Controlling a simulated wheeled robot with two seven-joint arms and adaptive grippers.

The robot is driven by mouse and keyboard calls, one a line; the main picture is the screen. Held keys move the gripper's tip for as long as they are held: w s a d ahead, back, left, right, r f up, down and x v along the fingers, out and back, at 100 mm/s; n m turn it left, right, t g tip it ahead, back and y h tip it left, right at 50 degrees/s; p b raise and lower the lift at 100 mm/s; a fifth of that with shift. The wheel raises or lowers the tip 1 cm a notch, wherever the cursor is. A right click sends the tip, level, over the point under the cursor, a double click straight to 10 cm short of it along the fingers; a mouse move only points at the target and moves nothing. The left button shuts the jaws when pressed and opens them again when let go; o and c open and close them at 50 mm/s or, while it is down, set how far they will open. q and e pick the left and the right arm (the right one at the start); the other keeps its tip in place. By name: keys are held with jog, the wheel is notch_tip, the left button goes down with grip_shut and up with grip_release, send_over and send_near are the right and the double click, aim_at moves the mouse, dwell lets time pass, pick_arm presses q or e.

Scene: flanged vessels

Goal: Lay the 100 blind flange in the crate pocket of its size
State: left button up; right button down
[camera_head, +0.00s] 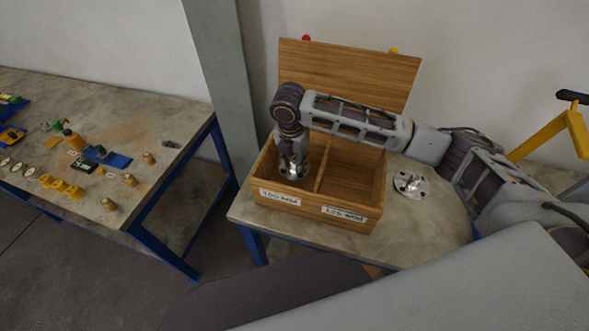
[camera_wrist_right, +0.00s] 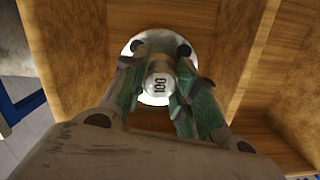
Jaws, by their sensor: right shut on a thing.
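The 100 blind flange (camera_wrist_right: 159,70) is a shiny round disc with bolt holes and a central knob marked 100. My right gripper (camera_wrist_right: 160,98) is shut on that knob, one green finger on each side. In the head view my right gripper (camera_head: 292,170) points down inside the left pocket of the wooden crate (camera_head: 350,213), behind the label reading 100. The flange is low in that pocket; I cannot tell whether it touches the floor. The right pocket (camera_head: 350,175), labelled 125, looks empty. My left gripper is not in view.
A second metal flange (camera_head: 411,185) lies on the table (camera_head: 425,222) right of the crate. A divider (camera_head: 321,166) separates the pockets, and the raised lid (camera_head: 350,70) stands behind. Another table (camera_head: 150,185) with small parts is at the left.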

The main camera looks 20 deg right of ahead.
aim_at(294, 169)
jog(key=shift+f, duration=2.45)
jog(key=c, duration=1.1)
grip_release()
jog(key=shift+f, duration=0.15)
jog(key=r, duration=0.8)
jog(key=s+a+r, duration=0.1)
jog(key=r, duration=0.3)
jog(key=shift+r, duration=0.1)
